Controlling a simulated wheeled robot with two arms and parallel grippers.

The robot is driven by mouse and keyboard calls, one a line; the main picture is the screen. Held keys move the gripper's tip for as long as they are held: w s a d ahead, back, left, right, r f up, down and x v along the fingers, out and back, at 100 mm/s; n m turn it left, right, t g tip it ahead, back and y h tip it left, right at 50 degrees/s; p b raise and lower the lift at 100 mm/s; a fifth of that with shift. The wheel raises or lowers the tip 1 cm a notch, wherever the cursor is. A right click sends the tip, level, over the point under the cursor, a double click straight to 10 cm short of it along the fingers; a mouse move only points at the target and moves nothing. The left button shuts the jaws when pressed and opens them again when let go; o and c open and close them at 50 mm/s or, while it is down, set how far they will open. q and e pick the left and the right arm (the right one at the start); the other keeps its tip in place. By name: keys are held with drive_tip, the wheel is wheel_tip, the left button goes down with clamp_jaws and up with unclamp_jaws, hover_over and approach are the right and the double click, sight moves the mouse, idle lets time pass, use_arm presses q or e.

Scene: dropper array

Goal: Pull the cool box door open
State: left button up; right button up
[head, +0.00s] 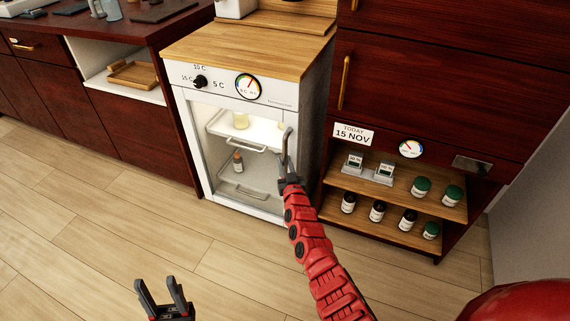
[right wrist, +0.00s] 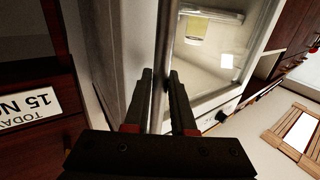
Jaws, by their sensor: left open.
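The white cool box (head: 180,100) with a wooden top stands at the centre of the head view. Its door front looks shut, with the lit inside showing through the window. The vertical metal door handle (head: 288,150) is at the door's right side and also shows in the right wrist view (right wrist: 167,45). My right gripper (head: 289,183) is at the handle's lower part; in the right wrist view the bar runs between its two fingers, which look closed around it. My left gripper (head: 163,290) is open and empty above the floor, apart from the cool box.
Inside are a pale beaker (head: 240,120) and a small brown bottle (head: 238,162) on shelves. A dark red cabinet (head: 425,60) with open shelves of several bottles stands close on the right. A dark counter (head: 100,20) is at the left. The wooden floor (head: 100,210) in front is clear.

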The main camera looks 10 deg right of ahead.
clamp_jaws()
idle(1.1)
